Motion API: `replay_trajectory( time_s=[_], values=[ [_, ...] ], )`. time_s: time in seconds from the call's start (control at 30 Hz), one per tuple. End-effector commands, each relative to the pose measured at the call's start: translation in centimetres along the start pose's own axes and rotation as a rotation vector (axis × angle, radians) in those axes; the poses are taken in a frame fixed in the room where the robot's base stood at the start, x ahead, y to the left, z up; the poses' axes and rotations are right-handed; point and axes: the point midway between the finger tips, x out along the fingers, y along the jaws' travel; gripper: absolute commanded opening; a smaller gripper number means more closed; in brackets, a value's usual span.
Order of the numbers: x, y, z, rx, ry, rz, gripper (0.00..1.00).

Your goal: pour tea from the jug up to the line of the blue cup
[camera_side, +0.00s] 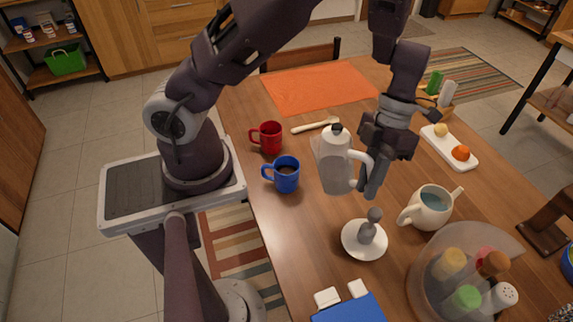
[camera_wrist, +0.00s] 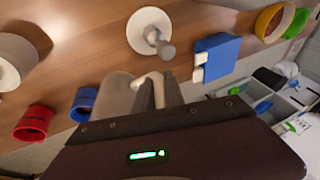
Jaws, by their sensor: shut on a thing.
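A jug (camera_side: 335,172) with a pale grey body, a white top and a black knob is held up off the table, about upright. My gripper (camera_side: 369,178) is shut on its white handle. In the wrist view the fingers (camera_wrist: 157,92) close on the handle, with the jug body (camera_wrist: 117,97) just left of them. The blue cup (camera_side: 286,178) stands on the table, left of the jug and apart from it. Dark liquid shows inside the cup; its line cannot be made out. The blue cup also shows in the wrist view (camera_wrist: 82,104), partly hidden.
A white dish (camera_side: 352,247) with a grey upright stands in front of the jug. A cream pitcher (camera_side: 432,206) and a clear bowl (camera_side: 421,262) of shakers stand to the right.

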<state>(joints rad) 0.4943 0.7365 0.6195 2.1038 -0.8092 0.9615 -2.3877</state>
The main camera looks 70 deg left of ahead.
Motion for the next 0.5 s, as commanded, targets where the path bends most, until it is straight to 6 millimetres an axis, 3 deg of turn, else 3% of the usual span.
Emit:
replay_trajectory(
  time_s=[0.37, 0.5],
  values=[
    [0.5, -1.2, 0.9, -0.112, 0.132, 0.230, 0.00],
    [-0.9, -1.7, 0.5, -0.119, 0.137, 0.241, 0.00]
  ],
)
